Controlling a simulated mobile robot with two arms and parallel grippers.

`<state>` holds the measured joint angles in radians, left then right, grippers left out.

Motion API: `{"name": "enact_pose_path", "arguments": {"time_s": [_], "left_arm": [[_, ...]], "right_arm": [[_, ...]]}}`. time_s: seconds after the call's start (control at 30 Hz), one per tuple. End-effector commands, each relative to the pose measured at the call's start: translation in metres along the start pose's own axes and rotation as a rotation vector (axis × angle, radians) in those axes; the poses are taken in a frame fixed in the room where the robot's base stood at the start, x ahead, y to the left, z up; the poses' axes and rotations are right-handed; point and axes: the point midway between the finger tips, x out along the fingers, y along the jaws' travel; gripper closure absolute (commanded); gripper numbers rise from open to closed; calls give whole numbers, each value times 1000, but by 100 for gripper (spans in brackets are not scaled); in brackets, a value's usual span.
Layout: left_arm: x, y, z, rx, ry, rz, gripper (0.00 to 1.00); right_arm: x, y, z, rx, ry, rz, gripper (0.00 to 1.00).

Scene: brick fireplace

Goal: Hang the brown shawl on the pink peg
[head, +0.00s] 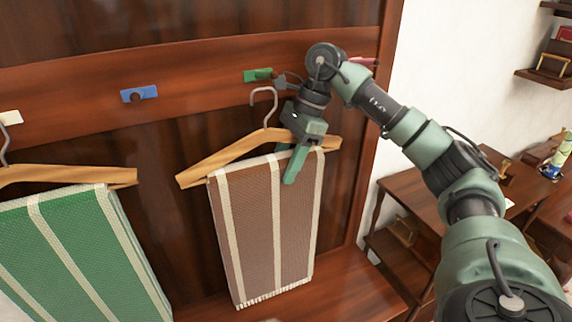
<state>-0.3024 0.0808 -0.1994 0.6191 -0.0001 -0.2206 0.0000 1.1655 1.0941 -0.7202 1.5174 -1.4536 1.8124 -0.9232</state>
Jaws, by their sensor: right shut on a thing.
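The brown shawl (255,220), with cream stripes, hangs over the bar of a wooden hanger (222,159). The hanger's metal hook (264,100) shows below and a little right of the green peg (257,75), with a small gap between them in the picture. My right gripper (296,160) is shut on the hanger's right part, with a finger in front of the shawl's top. The pink peg (364,61) is at the rail's right end, partly hidden behind my right arm. No hanger shows on it. My left gripper is out of view.
A blue peg (139,93) is empty on the rail. A cream peg (11,117) is at the left edge, above a hanger (75,176) with a green shawl (85,245). A wooden bench (340,285) lies below; wooden furniture (405,200) stands at right.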

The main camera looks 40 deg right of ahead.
Motion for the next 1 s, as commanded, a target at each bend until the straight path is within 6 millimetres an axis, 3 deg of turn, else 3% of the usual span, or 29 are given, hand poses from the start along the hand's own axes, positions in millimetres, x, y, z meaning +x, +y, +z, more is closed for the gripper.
{"name": "enact_pose_path", "arguments": {"time_s": [0.2, 0.67, 0.7, 0.73, 0.77, 1.0], "left_arm": [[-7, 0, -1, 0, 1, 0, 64], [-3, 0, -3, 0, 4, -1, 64], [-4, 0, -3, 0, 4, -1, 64], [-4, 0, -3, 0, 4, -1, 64], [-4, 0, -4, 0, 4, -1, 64], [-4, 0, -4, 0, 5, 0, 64]], "right_arm": [[9, 2, -4, 0, 1, 2, 100], [15, 2, -7, 0, 0, 1, 100], [15, 2, -7, 1, 2, 3, 45], [15, 2, -7, 1, 2, 3, 36], [15, 2, -7, 1, 2, 3, 31], [15, 2, -7, 1, 2, 3, 31]]}}
